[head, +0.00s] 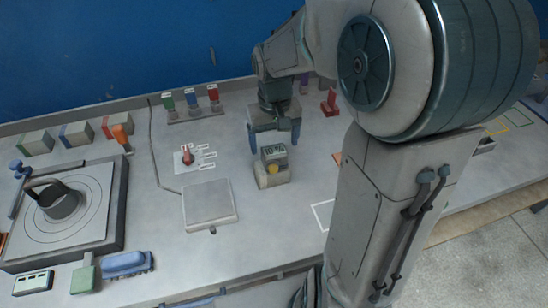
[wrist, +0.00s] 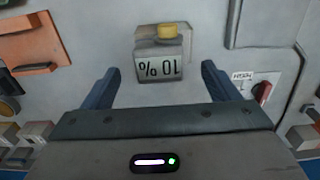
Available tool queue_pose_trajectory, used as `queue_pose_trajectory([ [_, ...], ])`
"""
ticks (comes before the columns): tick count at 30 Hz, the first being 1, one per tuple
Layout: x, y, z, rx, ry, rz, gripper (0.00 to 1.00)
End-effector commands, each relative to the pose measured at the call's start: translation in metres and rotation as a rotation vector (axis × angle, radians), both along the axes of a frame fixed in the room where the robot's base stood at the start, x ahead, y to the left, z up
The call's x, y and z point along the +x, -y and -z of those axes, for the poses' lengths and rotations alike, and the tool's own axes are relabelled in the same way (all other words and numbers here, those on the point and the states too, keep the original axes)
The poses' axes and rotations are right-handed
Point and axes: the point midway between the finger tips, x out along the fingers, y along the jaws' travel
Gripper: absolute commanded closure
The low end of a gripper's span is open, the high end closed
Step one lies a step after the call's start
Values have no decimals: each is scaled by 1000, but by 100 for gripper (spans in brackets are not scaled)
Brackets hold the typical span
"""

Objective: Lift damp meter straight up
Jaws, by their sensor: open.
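In the wrist view the damp meter (wrist: 160,62) shows upside down at the top middle, between and beyond the fingertips. My gripper (head: 274,135) has blue fingers and is open, just behind the meter in the head view. In the wrist view my gripper (wrist: 160,72) has its fingers spread wide with nothing between the pads. It does not visibly touch the meter.
A flat grey plate (head: 209,203) lies left of the meter. A red switch (head: 187,156) with white labels stands behind it. Red, blue and green blocks (head: 191,99) stand at the back. A round turntable (head: 68,215) with a dark cup is at far left. Bare bench surrounds the meter.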

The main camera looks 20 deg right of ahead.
Motion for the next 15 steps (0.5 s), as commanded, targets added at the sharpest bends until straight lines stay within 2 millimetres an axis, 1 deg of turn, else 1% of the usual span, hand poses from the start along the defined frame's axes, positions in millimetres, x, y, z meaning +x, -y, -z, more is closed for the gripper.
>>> queue_pose_trajectory([
  [6,4,2,31,2,-5,1,18],
  [9,4,2,41,1,-3,0,18],
  [15,5,2,44,0,0,1,18],
])
